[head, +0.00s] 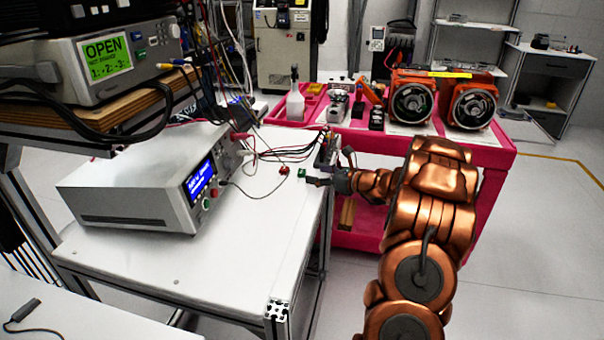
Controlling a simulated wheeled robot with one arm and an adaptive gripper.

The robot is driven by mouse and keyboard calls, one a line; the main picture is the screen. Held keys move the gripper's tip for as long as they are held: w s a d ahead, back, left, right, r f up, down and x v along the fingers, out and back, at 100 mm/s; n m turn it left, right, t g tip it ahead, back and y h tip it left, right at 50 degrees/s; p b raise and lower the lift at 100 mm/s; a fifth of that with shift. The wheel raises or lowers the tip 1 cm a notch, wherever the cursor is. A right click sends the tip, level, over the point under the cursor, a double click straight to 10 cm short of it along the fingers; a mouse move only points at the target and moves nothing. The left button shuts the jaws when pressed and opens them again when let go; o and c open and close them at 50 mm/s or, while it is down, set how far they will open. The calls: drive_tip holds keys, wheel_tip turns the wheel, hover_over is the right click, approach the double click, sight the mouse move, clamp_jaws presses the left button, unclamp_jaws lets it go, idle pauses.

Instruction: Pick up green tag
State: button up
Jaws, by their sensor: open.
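A small green tag (302,173) lies on the white table (255,235) near its right edge. A small red piece (284,170) lies just to its left. My gripper (312,178) is dark and reaches in from the right over the table's edge. Its fingers are open and their tips are close beside the green tag. At this size I cannot tell whether a fingertip touches the tag.
A white instrument (125,190) with a blue display stands on the table's left side. Cables (270,153) run behind the tag. A pink cart (480,165) with orange devices (470,103) and a bottle (295,103) stands behind. The table's front is clear.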

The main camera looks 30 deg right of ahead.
sight(303, 171)
drive_tip(key=shift+p+x, duration=0.3)
drive_tip(key=shift+x, duration=2)
drive_tip(key=shift+a, duration=0.1)
drive_tip(key=shift+c, duration=0.4)
drive_tip(key=c, duration=0.9)
